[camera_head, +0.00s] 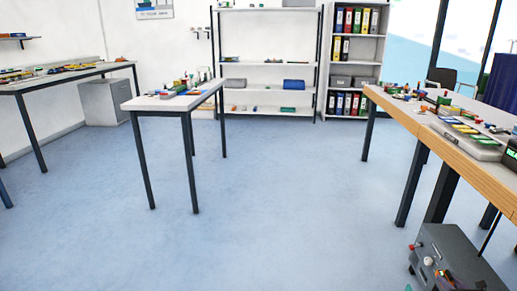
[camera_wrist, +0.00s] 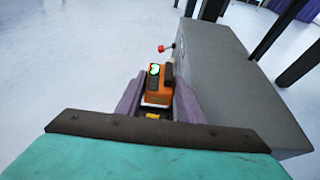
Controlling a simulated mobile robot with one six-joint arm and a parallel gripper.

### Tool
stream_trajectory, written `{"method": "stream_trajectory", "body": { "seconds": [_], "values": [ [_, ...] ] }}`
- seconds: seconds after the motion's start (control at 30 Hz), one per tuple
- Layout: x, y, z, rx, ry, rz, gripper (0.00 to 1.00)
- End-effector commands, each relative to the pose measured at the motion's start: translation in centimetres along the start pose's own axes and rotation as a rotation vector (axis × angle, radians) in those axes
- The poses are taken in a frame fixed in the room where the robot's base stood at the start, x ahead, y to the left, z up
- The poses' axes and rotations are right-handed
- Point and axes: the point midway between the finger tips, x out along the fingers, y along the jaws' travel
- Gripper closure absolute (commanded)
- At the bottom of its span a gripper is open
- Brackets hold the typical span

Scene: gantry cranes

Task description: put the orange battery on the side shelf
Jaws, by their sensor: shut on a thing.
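In the wrist view, the orange battery (camera_wrist: 158,88) has a dark block on its right side and a small green-and-white mark on top. My gripper (camera_wrist: 158,98) has purple fingers on either side of it and is shut on it. The teal and dark body of my gripper fills the bottom of the wrist view and hides the battery's near end. In the head view, a small wall shelf (camera_head: 18,37) hangs at the upper left, with a few small things on it. I cannot tell if this is the side shelf.
A grey box (camera_wrist: 232,85) with a red knob stands right beside my gripper. Cluttered tables stand at right (camera_head: 470,170), centre (camera_head: 155,104) and left (camera_head: 110,68). A white rack (camera_head: 262,64) and a binder shelf (camera_head: 353,65) stand at the back.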

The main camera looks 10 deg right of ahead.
Motion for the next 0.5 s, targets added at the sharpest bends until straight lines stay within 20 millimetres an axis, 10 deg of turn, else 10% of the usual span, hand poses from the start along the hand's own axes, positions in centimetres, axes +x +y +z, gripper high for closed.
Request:
{"method": "stream_trajectory", "body": {
  "seconds": [0.5],
  "values": [
    [-2.4, 0.0, 5.8, 0.000, -0.002, 0.000, 0.93]
  ]
}}
